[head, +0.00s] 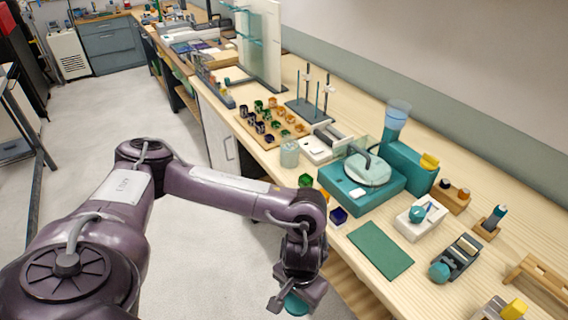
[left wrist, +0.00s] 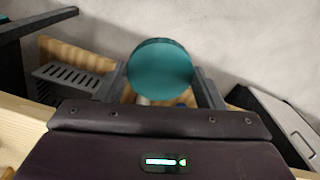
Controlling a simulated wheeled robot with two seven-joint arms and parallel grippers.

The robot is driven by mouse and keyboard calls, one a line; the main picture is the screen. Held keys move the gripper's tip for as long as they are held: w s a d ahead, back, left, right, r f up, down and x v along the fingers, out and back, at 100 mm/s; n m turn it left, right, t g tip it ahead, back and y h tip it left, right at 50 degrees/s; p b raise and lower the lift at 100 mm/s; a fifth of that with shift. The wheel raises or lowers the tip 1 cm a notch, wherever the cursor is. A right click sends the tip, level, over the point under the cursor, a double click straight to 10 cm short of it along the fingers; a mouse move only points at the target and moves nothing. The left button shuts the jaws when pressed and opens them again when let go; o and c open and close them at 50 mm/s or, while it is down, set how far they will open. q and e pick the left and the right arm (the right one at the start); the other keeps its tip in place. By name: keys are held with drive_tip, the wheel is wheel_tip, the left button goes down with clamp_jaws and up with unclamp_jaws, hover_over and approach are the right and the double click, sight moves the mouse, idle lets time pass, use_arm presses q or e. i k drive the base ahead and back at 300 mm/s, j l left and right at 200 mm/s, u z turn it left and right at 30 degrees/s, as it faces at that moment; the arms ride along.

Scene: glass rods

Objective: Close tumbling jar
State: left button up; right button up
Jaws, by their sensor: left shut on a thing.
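My left gripper (head: 292,300) is shut on a round teal lid (head: 297,304). It hangs low in front of the bench, beyond its front edge. In the left wrist view the lid (left wrist: 160,66) sits between the two fingers of the gripper (left wrist: 164,88), its flat round face toward the camera. A clear glass jar (head: 289,154) stands upright near the bench's front edge, up and to the left of the green mat; it appears to have no lid on. The gripper and lid are well apart from this jar. My right gripper is not in view.
A teal machine (head: 362,185) with a clear cover stands right of the jar. A wooden board (head: 272,124) with several small coloured cubes lies behind the jar. Small dark and coloured pieces sit along the front edge. A green mat (head: 380,249) lies bare.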

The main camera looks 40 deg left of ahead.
sight(289, 144)
drive_tip(key=j+z, duration=0.15)
drive_tip(key=j, duration=0.65)
drive_tip(key=j+z, duration=0.2)
drive_tip(key=j, duration=0.6)
drive_tip(key=j+z, duration=0.15)
drive_tip(key=j, duration=0.6)
drive_tip(key=k+j+z, duration=0.15)
drive_tip(key=j, duration=0.65)
